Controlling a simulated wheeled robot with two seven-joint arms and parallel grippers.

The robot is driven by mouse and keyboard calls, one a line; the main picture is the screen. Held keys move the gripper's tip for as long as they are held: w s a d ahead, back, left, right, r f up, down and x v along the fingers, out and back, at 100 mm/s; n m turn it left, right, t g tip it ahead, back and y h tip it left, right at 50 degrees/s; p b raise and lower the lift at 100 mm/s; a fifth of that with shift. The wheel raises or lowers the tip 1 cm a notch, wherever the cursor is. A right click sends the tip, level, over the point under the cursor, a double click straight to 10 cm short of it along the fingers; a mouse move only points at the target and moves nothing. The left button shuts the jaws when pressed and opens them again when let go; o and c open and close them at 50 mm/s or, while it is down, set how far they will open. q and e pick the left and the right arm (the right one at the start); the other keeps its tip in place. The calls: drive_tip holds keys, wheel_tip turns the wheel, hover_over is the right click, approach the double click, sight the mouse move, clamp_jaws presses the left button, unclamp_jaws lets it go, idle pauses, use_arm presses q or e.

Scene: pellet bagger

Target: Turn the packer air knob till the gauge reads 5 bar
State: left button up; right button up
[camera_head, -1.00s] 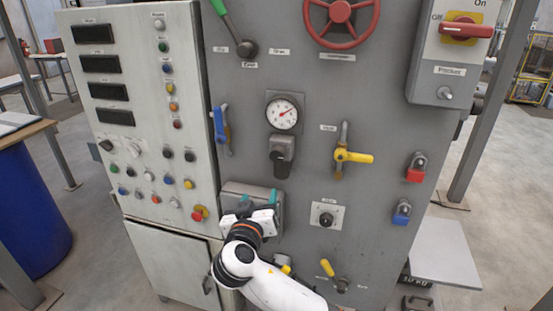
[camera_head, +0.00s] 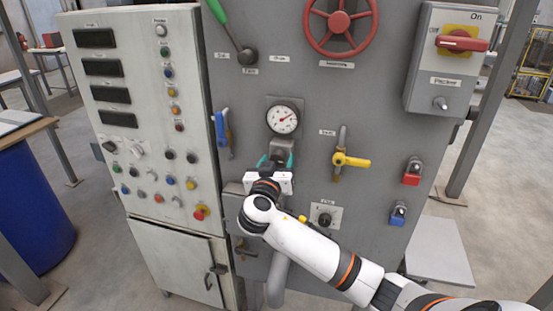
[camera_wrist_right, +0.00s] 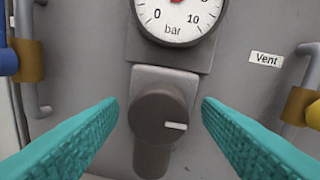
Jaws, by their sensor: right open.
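The round white gauge (camera_head: 283,119) is on the grey panel. Its needle seems to point up and right, but its number is too small to read. The right wrist view shows the lower dial (camera_wrist_right: 177,15) with "0", "10" and "bar"; its top is cut off. The dark grey air knob (camera_wrist_right: 160,122) is just below it, with a white mark pointing right. My right gripper (camera_head: 276,160) is open in front of the knob. In the right wrist view its teal fingers (camera_wrist_right: 159,104) flank the knob with gaps on both sides. My left gripper is not in view.
A blue-handled valve (camera_head: 221,130) is left of the gauge. A yellow-handled valve (camera_head: 351,160) labelled "Vent" is to the right. A red handwheel (camera_head: 340,16) is above, and a small black knob (camera_head: 325,219) is lower right. A button cabinet (camera_head: 150,225) stands at left.

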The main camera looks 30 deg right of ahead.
drive_tip(key=shift+w, duration=0.1)
drive_tip(key=c, duration=1)
